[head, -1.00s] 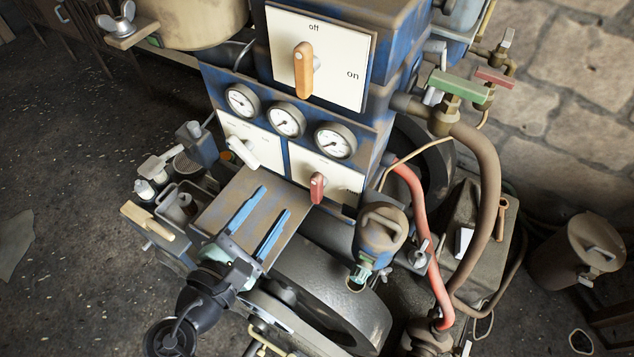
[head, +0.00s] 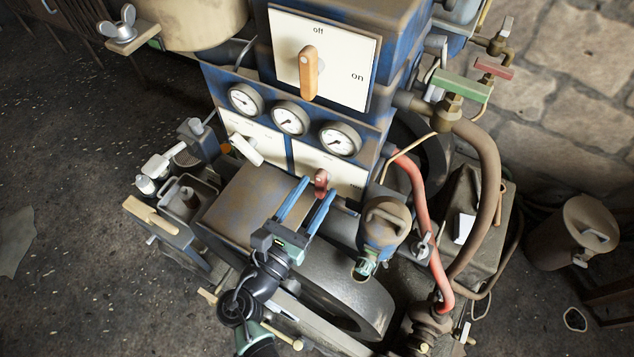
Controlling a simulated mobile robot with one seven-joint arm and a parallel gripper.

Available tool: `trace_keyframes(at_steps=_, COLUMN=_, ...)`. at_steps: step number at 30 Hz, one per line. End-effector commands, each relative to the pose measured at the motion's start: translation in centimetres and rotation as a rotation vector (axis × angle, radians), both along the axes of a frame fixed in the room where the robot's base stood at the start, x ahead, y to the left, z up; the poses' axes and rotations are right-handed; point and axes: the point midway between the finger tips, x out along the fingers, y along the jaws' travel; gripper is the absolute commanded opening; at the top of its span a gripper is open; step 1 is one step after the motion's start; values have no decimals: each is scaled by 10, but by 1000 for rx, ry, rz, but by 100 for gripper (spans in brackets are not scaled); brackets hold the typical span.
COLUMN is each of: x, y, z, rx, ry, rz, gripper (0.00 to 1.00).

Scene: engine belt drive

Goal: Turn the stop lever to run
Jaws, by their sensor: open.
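A small red lever (head: 321,177), which I take for the stop lever, sits on the lower right white plate (head: 345,177) of the blue engine panel. The lettering on that plate is too small to read. My gripper (head: 319,186) is open, with its two long blue fingers pointing up toward the plate. The fingertips are on either side of the red lever, with a gap between them. I cannot tell whether either finger touches it. The lever points roughly downward, and its lower end is hard to make out.
A white lever (head: 246,150) is on the plate to the left. Three gauges (head: 290,118) sit above, under an orange off/on handle (head: 308,75). A flat brown cover (head: 243,205) lies left of my fingers. A capped pot (head: 383,228) and a red hose (head: 418,205) stand close on the right.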

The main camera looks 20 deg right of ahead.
Motion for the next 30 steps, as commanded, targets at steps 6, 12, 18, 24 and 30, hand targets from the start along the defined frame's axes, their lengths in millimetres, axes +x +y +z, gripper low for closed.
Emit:
trace_keyframes(at_steps=6, x=10, y=-13, z=1, rx=0, ry=-2, rz=-1, gripper=55)
trace_keyframes(at_steps=12, x=11, y=-13, z=0, rx=1, ry=-2, rz=0, gripper=55)
trace_keyframes(at_steps=18, x=10, y=-13, z=0, rx=1, ry=-2, rz=0, gripper=32)
trace_keyframes(at_steps=24, x=10, y=-13, z=0, rx=1, ry=-2, rz=0, gripper=0)
trace_keyframes(at_steps=30, x=10, y=-13, z=0, rx=1, ry=-2, rz=0, gripper=0)
